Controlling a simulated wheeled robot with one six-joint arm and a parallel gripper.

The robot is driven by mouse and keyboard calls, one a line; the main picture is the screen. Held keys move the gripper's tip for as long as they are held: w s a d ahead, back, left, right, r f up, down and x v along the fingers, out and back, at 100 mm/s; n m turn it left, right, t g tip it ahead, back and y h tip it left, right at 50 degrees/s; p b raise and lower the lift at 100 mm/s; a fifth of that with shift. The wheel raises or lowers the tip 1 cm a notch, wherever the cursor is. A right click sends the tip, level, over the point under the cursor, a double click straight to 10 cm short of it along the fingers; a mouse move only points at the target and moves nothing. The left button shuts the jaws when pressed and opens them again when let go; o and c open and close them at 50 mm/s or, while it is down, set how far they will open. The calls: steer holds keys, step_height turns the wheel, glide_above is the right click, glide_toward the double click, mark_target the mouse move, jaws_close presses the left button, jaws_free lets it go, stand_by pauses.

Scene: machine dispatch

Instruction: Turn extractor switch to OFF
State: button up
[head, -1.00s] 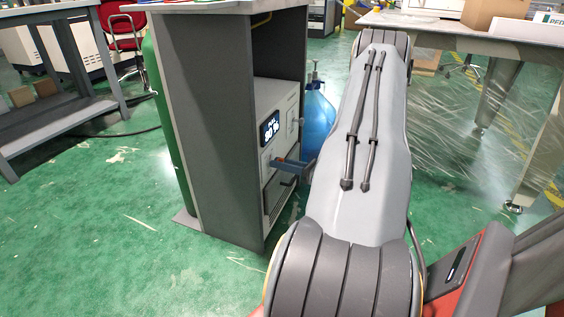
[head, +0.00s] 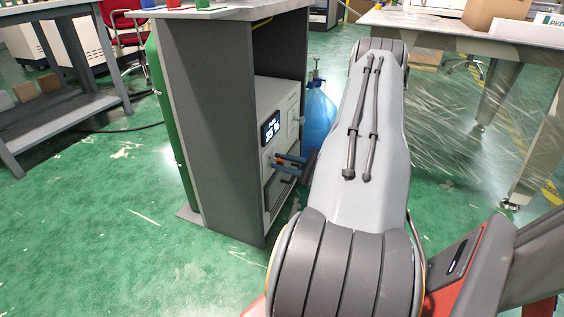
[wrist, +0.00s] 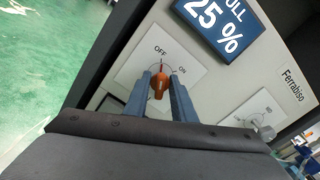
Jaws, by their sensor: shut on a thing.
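The extractor switch is an orange knob (wrist: 160,83) on a white plate with OFF and ON labels (wrist: 160,50), on the front of a light grey machine (head: 284,97). In the wrist view OFF lies above the knob and ON above right. My gripper (wrist: 162,80) has its two blue-grey fingers on either side of the knob, shut on it. It also shows in the head view (head: 282,162) at the machine's front. The knob's lower part shows between the fingers. Which label it points at is hard to tell.
A display (wrist: 222,25) reading 25 % sits above the switch. A second, grey knob (wrist: 263,128) is at the right. The machine stands in a grey cabinet (head: 215,120). A blue bottle (head: 318,118) stands behind my arm. Green floor is open at the left.

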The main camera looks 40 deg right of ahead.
steer(key=shift+n, duration=0.5)
steer(key=o, duration=0.7)
steer(key=p+v, duration=0.2)
steer(key=v, duration=0.5)
steer(key=shift+s, duration=0.4)
steer(key=shift+d, duration=0.1)
